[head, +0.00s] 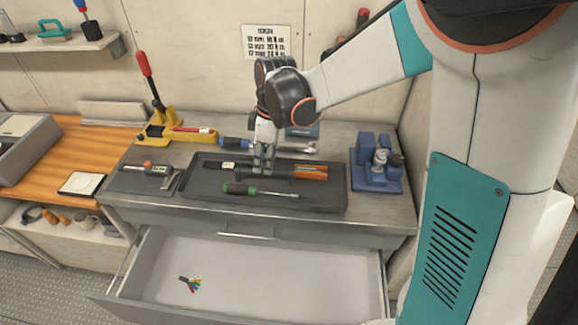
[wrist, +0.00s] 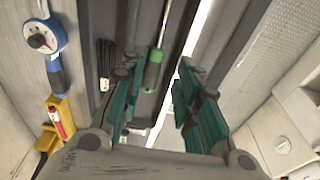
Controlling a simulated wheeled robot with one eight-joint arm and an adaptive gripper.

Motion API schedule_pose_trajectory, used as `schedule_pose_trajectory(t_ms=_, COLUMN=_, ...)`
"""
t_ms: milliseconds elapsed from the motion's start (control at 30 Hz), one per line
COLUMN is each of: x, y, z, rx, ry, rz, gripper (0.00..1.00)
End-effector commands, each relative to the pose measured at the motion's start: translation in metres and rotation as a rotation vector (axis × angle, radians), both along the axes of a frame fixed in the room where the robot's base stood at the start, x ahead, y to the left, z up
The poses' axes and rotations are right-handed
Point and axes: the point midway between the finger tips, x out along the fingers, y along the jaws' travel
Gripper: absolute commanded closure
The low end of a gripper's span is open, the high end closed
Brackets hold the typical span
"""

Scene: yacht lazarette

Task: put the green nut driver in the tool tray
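The green nut driver (head: 240,189) lies along the front part of the dark tool tray (head: 330,204) on the bench, its shaft pointing right in the head view. In the wrist view its green handle (wrist: 153,70) shows between my fingers, with its shaft running toward the top of the picture. My gripper (head: 263,168) points down over the middle of the tray, just behind the driver in the head view. Its fingers are apart and nothing is visibly held. Whether a finger touches the driver cannot be told.
A blue vise-like device (head: 376,170) stands right, a yellow stand with red lever (head: 165,131) back left. An open drawer (head: 245,285) juts out below, holding small coloured items.

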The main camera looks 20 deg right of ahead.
Motion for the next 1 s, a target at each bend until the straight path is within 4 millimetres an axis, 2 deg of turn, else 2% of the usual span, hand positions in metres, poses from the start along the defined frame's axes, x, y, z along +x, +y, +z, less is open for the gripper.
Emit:
schedule_pose_trajectory(t_ms=133, x=-0.008, y=-0.006, z=0.012, rx=-0.001, ry=-0.017, rz=-0.051, gripper=0.70)
schedule_pose_trajectory(t_ms=267, x=-0.026, y=-0.017, z=0.038, rx=0.002, ry=-0.060, rz=-0.171, gripper=0.70)
schedule_pose_trajectory(t_ms=400, x=-0.053, y=-0.033, z=0.066, rx=0.014, ry=-0.117, rz=-0.338, gripper=0.70)
schedule_pose_trajectory(t_ms=600, x=-0.093, y=-0.053, z=0.095, rx=0.051, ry=-0.201, rz=-0.571, gripper=0.70)
schedule_pose_trajectory(t_ms=800, x=-0.134, y=-0.072, z=0.112, rx=0.110, ry=-0.285, rz=-0.795, gripper=0.70)
schedule_pose_trajectory(t_ms=1000, x=-0.172, y=-0.087, z=0.116, rx=0.186, ry=-0.362, rz=-1.000, gripper=0.70)
